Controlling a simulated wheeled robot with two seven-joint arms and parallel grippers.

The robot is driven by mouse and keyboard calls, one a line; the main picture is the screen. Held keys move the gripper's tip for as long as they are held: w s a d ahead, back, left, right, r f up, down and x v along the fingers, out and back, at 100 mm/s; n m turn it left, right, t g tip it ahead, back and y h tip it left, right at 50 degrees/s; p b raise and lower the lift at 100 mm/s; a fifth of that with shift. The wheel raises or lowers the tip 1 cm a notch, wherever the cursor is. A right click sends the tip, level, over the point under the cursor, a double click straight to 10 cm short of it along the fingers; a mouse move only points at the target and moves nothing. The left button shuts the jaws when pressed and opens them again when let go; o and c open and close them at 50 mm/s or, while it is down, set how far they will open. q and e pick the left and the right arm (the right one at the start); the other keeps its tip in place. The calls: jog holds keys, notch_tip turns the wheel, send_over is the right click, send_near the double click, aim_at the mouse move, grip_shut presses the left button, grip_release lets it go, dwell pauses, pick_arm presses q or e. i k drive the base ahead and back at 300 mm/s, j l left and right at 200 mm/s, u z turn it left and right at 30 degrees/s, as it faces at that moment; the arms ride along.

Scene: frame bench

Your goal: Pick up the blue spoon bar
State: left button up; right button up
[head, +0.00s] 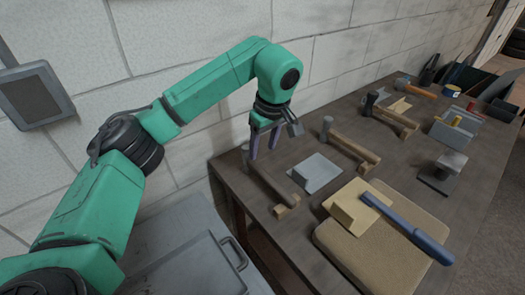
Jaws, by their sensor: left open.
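The blue spoon bar (408,228) lies slantwise at the front right of the bench. Its upper left end rests on or against a pale yellow block (345,208), and its lower right end reaches the right side of a tan pad (350,258). My left gripper (263,150) is open and points down above the left part of the bench, near a hammer-like tool. It is well to the left of the blue bar and apart from it. I cannot tell whether its fingers touch the tool. My right gripper is not in view.
The dark bench (300,222) also holds a grey plate (317,172), wooden-handled tools (350,145), a small metal anvil-like piece (446,170) and a grey box with coloured handles (455,132). A block wall stands behind. A grey case (185,265) is at the lower left.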

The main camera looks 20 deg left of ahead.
aim_at(419, 237)
jog(key=k+l, duration=0.25)
jog(key=k, duration=0.2)
jog(key=k+l, duration=0.25)
jog(key=k, duration=0.25)
jog(key=k+l, duration=0.25)
jog(key=k, duration=0.2)
